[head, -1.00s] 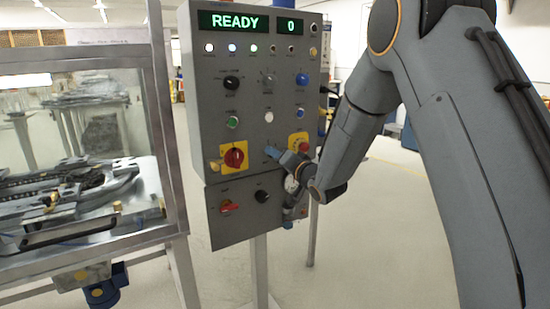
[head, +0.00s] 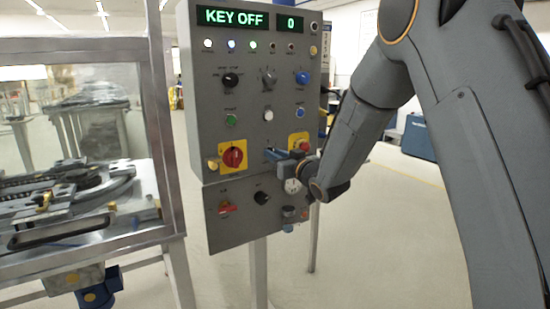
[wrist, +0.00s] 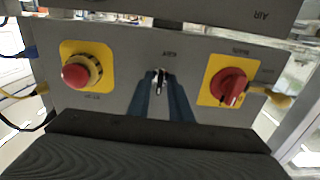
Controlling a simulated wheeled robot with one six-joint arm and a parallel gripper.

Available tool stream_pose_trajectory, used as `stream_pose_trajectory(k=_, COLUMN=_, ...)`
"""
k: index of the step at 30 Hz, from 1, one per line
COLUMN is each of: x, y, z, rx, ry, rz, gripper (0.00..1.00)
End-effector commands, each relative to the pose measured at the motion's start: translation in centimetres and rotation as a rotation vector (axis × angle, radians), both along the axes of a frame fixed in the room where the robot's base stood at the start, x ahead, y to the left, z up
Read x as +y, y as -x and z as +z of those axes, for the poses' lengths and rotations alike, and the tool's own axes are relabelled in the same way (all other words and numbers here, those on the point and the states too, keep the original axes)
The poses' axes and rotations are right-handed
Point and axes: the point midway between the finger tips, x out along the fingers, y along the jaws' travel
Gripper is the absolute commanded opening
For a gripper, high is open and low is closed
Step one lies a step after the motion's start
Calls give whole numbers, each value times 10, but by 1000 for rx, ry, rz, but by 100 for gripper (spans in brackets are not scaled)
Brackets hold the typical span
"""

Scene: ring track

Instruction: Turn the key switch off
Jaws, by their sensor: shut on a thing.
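The key switch (wrist: 160,74) is in the middle of the grey panel in the wrist view, a small key upright between my fingertips. My gripper (wrist: 160,84) has its two blue fingers shut on the key. In the head view my gripper (head: 270,154) reaches the panel from the right, and its fingers hide the key. The display (head: 233,17) at the top of the control panel (head: 250,195) reads "KEY OFF", with a "0" on the smaller display beside it.
A red rotary switch (head: 233,156) on a yellow plate is close left of my gripper. A red mushroom button (wrist: 76,76) on yellow is close on the other side. A glass-sided machine (head: 75,160) stands left of the panel.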

Motion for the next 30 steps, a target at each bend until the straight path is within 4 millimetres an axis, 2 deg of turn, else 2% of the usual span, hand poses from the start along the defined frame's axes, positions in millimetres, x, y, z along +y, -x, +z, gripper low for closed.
stream_pose_trajectory(k=18, x=0, y=0, z=0, rx=-23, ry=35, rz=-1, gripper=0)
stream_pose_trajectory(k=19, x=0, y=0, z=0, rx=-23, ry=35, rz=-1, gripper=22)
stream_pose_trajectory(k=20, x=0, y=0, z=0, rx=-23, ry=35, rz=-1, gripper=26)
stream_pose_trajectory(k=30, x=-2, y=3, z=0, rx=-23, ry=35, rz=0, gripper=26)
